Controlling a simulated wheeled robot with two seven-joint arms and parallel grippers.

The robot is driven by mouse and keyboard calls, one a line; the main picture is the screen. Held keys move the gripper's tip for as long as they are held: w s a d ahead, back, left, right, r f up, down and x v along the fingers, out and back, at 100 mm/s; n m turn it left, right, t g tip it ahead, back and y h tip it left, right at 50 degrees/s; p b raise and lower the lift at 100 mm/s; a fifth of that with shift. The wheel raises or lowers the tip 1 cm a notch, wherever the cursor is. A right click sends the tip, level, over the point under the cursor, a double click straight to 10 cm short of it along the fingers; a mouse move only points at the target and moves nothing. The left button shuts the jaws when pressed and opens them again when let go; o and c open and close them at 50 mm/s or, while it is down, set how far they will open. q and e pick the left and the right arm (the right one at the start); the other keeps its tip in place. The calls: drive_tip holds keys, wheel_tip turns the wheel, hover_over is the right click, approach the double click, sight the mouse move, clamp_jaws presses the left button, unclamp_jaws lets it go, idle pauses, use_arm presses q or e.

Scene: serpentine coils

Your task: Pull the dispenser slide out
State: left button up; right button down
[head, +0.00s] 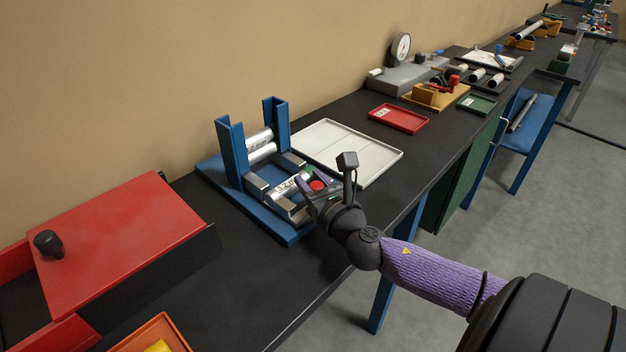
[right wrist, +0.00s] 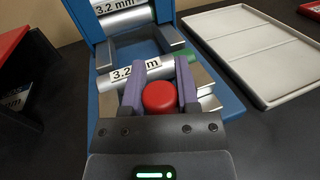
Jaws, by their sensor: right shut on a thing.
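The dispenser has a blue base (head: 290,237) with two blue uprights (head: 232,150) at the back. Silver cylinders (head: 262,153) are stacked between the uprights. A front cylinder (right wrist: 130,76), labelled 3.2 mm and green at its right end, lies across the lower part, ahead of the uprights. The slide's red knob (right wrist: 159,97) is at the front. My right gripper (right wrist: 160,88) is shut on the knob, one purple finger on each side. The slide body is mostly hidden by the front cylinder and my gripper. My left gripper is not in view.
A white divided tray (head: 347,127) lies right of the dispenser. A red lidded box (head: 115,230) stands to the left, with an orange tray (head: 152,335) near the front edge. A red tray (head: 398,118) and other fixtures are farther along. The bench's front edge is near the dispenser.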

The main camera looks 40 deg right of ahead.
drive_tip(key=shift+c, duration=1.8)
unclamp_jaws()
drive_tip(key=shift+w, duration=0.1)
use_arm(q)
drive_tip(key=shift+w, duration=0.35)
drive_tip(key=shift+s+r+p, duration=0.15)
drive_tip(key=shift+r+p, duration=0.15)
use_arm(e)
drive_tip(key=v, duration=1)
